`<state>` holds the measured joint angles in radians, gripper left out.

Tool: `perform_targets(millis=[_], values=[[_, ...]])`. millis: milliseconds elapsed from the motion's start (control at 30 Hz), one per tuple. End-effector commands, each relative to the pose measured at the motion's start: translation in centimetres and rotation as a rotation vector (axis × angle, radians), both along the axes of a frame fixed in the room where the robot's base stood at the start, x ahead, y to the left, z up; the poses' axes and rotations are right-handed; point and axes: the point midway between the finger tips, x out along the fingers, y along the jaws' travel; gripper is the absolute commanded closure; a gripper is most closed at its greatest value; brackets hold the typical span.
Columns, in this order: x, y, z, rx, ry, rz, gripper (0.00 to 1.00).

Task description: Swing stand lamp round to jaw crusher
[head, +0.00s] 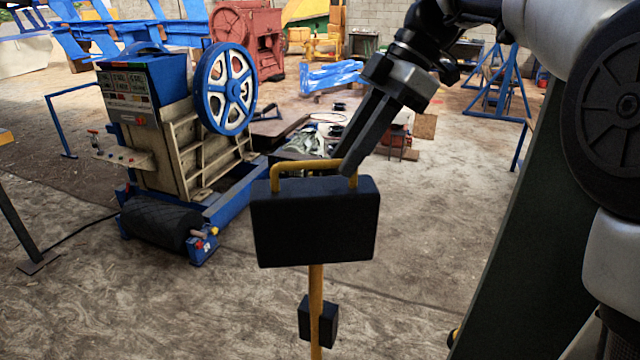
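The stand lamp (315,222) is in the middle of the head view. It has a dark box-shaped head with a yellow handle (310,165) on top, a yellow pole (317,285) and a small dark box lower on the pole. Its foot is out of the picture. My gripper (349,165) comes down from the upper right, with its fingertips at the right end of the handle. I cannot tell whether the fingers are closed on the handle. The jaw crusher (180,150), pale-bodied with a blue-and-white flywheel and blue base frame, stands to the left behind the lamp.
A black motor (160,222) sits at the crusher's front, with a cable on the floor. A red machine (247,35) and blue metal parts (332,76) are at the back. A blue trestle (500,85) stands back right. Bare floor (190,310) lies left of the lamp.

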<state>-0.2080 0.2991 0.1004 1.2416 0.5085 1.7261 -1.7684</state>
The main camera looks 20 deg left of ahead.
Motion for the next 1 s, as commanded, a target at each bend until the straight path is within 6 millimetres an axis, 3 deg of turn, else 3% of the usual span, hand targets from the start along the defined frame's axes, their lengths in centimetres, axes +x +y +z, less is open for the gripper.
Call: perform_targets(millis=[1000], values=[[1.2, 1.1, -0.1, 0.001, 0.0, 0.258, 0.78]])
